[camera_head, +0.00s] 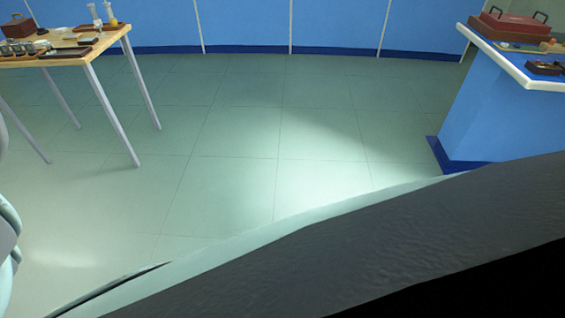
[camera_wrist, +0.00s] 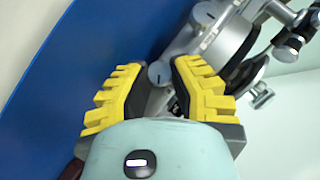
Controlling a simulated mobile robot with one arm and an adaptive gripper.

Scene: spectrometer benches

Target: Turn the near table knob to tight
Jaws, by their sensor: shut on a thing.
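My gripper is shut on this knob, which I take to be the near table knob. The knob belongs to a grey metal spectrometer (camera_wrist: 213,30) at the upper right. The contact of the fingertips is partly hidden, and I cannot tell how tight the knob is. In the head view, neither the knob nor my gripper shows.
A blue surface (camera_wrist: 75,65) lies behind the fingers, and other metal knobs (camera_wrist: 295,40) stick out at the right. In the head view, a wooden table (camera_head: 70,57) with small items stands left and a blue bench (camera_head: 495,105) with a red case (camera_head: 511,25) right. The floor between is clear.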

